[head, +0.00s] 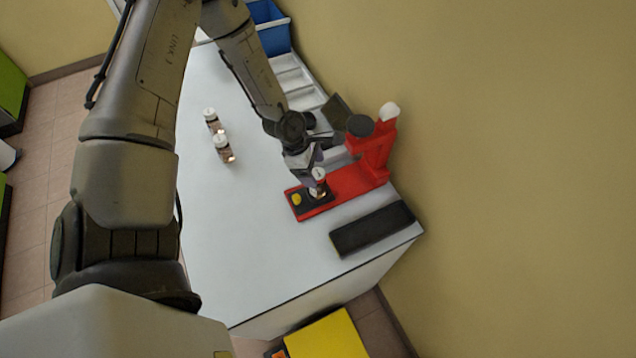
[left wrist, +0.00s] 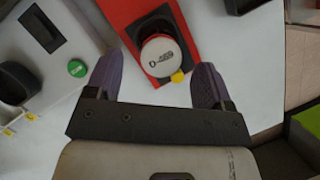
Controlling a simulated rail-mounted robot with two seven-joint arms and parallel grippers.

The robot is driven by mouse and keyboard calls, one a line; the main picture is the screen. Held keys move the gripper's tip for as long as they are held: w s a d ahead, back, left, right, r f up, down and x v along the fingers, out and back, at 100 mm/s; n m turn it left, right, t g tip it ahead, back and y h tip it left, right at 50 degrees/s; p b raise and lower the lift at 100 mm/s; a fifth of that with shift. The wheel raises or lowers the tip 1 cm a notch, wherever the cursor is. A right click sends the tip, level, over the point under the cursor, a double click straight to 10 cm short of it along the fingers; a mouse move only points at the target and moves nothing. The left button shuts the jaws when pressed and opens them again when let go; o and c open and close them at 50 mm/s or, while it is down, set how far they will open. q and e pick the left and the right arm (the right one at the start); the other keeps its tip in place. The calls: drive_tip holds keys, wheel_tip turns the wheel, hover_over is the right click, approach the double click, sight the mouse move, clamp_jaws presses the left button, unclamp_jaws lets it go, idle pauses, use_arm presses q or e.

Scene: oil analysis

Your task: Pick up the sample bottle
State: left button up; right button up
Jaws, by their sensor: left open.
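A sample bottle (head: 319,176) with a white cap and dark body stands on the black pad of a red device (head: 345,182). In the left wrist view its round white cap (left wrist: 160,54) with dark print faces the camera. My left gripper (head: 311,166) is right at this bottle, coming from above and behind. In the left wrist view the two purple fingers of the gripper (left wrist: 158,64) are spread wide, one on each side of the cap, with gaps on both sides. Two more bottles (head: 212,121) (head: 223,149) stand on the white table. My right gripper is out of view.
A yellow knob (head: 297,199) sits on the red device beside the bottle. A black tray (head: 372,229) lies near the table's edge. White bins (head: 292,82) and a blue bin (head: 271,38) line the wall side. The white table (head: 235,235) is clear at front left.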

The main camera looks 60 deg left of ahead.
use_arm(q)
drive_tip(key=shift+x, duration=1.45)
drive_tip(key=shift+c, duration=0.2)
drive_tip(key=c, duration=1)
drive_tip(key=shift+r, duration=0.1)
drive_tip(key=shift+r, duration=0.1)
